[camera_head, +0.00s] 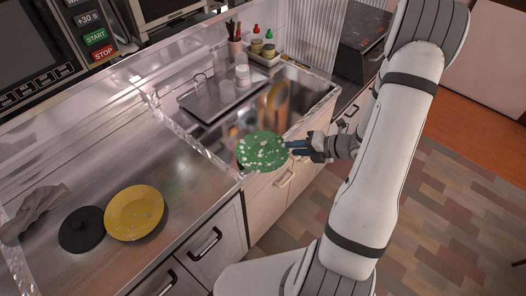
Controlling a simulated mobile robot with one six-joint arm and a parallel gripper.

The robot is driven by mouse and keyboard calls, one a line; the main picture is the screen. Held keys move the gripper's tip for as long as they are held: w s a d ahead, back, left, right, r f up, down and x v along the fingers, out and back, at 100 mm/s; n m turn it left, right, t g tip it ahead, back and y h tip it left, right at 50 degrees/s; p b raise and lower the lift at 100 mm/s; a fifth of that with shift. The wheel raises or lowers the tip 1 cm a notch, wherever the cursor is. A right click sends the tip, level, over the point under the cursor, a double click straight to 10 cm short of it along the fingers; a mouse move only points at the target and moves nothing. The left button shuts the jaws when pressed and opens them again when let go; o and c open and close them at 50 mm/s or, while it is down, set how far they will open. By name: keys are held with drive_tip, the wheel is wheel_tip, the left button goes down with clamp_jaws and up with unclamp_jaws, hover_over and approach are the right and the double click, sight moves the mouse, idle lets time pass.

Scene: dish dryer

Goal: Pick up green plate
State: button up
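The green plate (262,151) is round with pale speckles. It is in the middle of the head view, in front of the sink's front edge and above the drawer fronts. My gripper (288,147) reaches in from the right, with its dark fingers at the plate's right rim. The fingers appear closed on that rim, and the plate seems held in the air. The fingertips are small in this view, and the plate's underside is hidden.
A yellow plate (134,212) and a black lid-like disc (82,230) lie on the steel counter at left, beside a grey cloth (33,213). The sink (285,97) is behind the green plate. A tray (203,98), cups and bottles stand at the back.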

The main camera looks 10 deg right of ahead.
drive_tip(key=x, duration=0.3)
drive_tip(key=shift+s, duration=0.1)
drive_tip(key=shift+c, duration=0.3)
clamp_jaws()
drive_tip(key=shift+r, duration=0.1)
